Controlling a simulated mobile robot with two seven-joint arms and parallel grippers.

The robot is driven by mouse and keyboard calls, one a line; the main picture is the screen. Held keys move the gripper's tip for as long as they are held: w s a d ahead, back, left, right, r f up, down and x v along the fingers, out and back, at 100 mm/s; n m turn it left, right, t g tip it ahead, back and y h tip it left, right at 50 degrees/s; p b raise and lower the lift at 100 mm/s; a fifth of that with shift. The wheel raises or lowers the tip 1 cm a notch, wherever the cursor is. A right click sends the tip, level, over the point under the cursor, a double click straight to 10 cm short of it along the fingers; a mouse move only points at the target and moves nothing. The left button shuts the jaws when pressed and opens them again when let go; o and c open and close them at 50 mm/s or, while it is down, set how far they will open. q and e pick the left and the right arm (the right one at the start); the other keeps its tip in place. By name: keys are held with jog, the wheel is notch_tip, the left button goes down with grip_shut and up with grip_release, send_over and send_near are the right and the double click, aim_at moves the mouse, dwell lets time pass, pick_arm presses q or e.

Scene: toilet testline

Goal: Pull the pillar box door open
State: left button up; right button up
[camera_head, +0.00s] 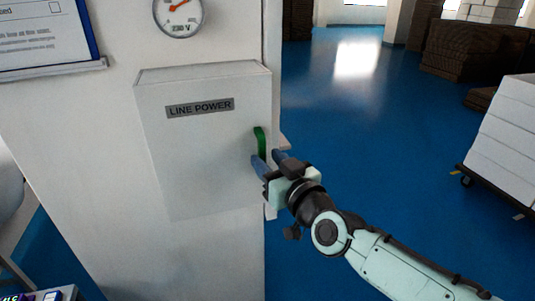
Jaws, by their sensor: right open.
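The pillar box (197,145) is a white box on the white pillar, with a "LINE POWER" label on its front door. The door looks closed against the box. A green handle (259,139) stands upright near the door's right edge. My right gripper (266,158) is open, with its blue fingertips at the lower end of the handle. One fingertip appears left of the handle and the other right of it. I cannot tell whether they touch it. My left gripper is not in view.
A round gauge (178,14) is above the box, and a framed notice board (45,38) is at upper left. A cart with white boxes (505,130) stands at the right, with brown stacks (470,50) behind. The blue floor between is clear.

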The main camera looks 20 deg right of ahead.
jog(key=shift+w+a, duration=0.15)
jog(key=shift+w, duration=0.35)
grip_shut()
